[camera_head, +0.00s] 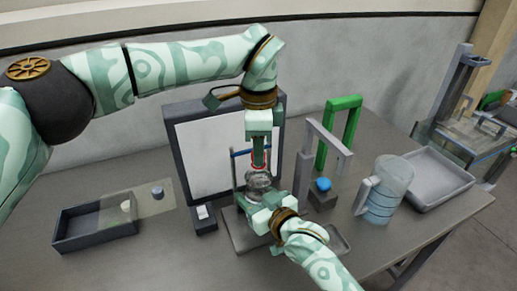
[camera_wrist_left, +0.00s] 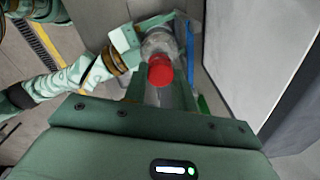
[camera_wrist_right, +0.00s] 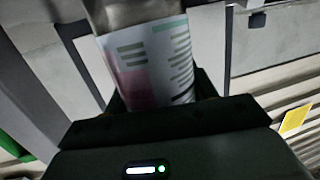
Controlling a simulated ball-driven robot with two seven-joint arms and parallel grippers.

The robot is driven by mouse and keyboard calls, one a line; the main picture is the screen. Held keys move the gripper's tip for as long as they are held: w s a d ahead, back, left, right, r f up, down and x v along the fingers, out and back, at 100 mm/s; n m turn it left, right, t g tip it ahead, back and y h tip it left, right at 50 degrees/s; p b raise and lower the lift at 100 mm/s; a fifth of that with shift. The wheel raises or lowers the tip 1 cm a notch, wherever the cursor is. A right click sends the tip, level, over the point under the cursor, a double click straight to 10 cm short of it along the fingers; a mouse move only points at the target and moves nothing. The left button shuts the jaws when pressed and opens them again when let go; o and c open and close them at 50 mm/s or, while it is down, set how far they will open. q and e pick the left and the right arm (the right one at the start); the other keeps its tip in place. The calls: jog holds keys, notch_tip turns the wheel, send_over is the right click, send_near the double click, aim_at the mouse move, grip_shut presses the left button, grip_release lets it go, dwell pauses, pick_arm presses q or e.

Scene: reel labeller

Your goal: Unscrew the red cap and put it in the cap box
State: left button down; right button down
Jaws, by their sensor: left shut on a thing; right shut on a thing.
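The red cap (camera_wrist_left: 160,71) shows in the left wrist view between my left gripper's fingers, in line with the clear bottle (camera_wrist_left: 160,42). In the head view the cap (camera_head: 258,167) is a thin red band just above the bottle (camera_head: 258,182). I cannot tell whether the cap still touches the bottle neck. My left gripper (camera_head: 258,160) points down from above and is shut on the cap. My right gripper (camera_head: 265,208) is shut around the bottle from the front; the printed label (camera_wrist_right: 155,65) fills the right wrist view. A dark open box (camera_head: 75,238), possibly the cap box, stands at the left.
A framed white panel (camera_head: 205,155) stands behind the bottle. Right of it are a grey arch (camera_head: 328,138), a green frame (camera_head: 354,105), a blue knob (camera_head: 323,184), a pitcher (camera_head: 383,195) and a grey tray (camera_head: 440,165).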

pick_arm(q)
jog(key=shift+r, duration=0.7)
jog(key=shift+r, duration=0.1)
jog(key=shift+r, duration=1.95)
pick_arm(e)
jog(key=shift+c, duration=2)
grip_release()
pick_arm(q)
jog(key=shift+s+r+p, duration=0.15)
jog(key=shift+r+p, duration=0.7)
jog(key=shift+r, duration=0.3)
jog(key=shift+s+r+p, duration=0.15)
jog(key=shift+r+p, duration=0.7)
jog(key=shift+r, duration=0.25)
pick_arm(e)
jog(key=v, duration=1.2)
